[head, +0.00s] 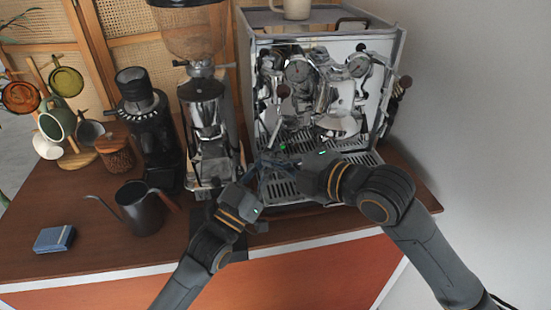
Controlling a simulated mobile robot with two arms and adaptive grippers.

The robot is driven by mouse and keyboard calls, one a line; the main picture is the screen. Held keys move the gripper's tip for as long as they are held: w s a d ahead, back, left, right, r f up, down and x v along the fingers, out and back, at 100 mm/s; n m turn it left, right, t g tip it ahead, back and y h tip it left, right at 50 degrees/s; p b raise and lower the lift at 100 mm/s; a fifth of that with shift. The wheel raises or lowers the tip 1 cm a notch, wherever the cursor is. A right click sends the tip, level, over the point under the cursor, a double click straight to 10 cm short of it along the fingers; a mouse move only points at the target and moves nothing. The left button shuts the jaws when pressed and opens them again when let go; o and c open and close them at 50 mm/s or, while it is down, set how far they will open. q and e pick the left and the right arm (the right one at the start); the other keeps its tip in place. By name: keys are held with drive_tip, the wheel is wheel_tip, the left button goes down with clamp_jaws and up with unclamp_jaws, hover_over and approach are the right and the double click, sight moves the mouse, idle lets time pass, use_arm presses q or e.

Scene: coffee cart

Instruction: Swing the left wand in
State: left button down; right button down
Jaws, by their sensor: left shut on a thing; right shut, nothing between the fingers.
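The chrome espresso machine (378,84) stands on the cart, its front full of shiny parts. The left wand (275,128) is a thin metal tube hanging at the left of its front, over the drip tray (350,158). My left gripper (261,168) reaches up from below and is shut at the wand's lower end; the fingers hide the exact contact. My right gripper (277,162) comes in from the right, low in front of the machine and close to the left one. It is shut and empty. Its fingertips are small and dark here.
A tall grinder (208,112) stands close left of the machine, with a black grinder (145,118) beside it. A dark kettle (142,208), a blue box (54,239) and a mug stand (78,158) are further left. A cup (293,9) sits on top.

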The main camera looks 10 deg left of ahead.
use_arm(q)
drive_tip(key=shift+d+f, duration=0.1)
drive_tip(key=shift+f, duration=0.25)
use_arm(e)
drive_tip(key=shift+w, duration=0.2)
drive_tip(key=shift+f, duration=0.1)
use_arm(q)
drive_tip(key=shift+s+r, duration=0.1)
drive_tip(key=shift+s+d+r, duration=0.15)
drive_tip(key=shift+d, duration=0.05)
use_arm(e)
drive_tip(key=shift+w+d+f, duration=0.1)
drive_tip(key=shift+w+f, duration=0.35)
drive_tip(key=shift+w, duration=0.15)
use_arm(q)
drive_tip(key=c, duration=1.6)
unclamp_jaws()
drive_tip(key=shift+o, duration=1.1)
drive_tip(key=shift+a, duration=0.15)
drive_tip(key=shift+a+r, duration=0.1)
use_arm(e)
drive_tip(key=shift+w+a+f, duration=0.1)
drive_tip(key=shift+a, duration=0.1)
use_arm(q)
drive_tip(key=shift+r, duration=0.1)
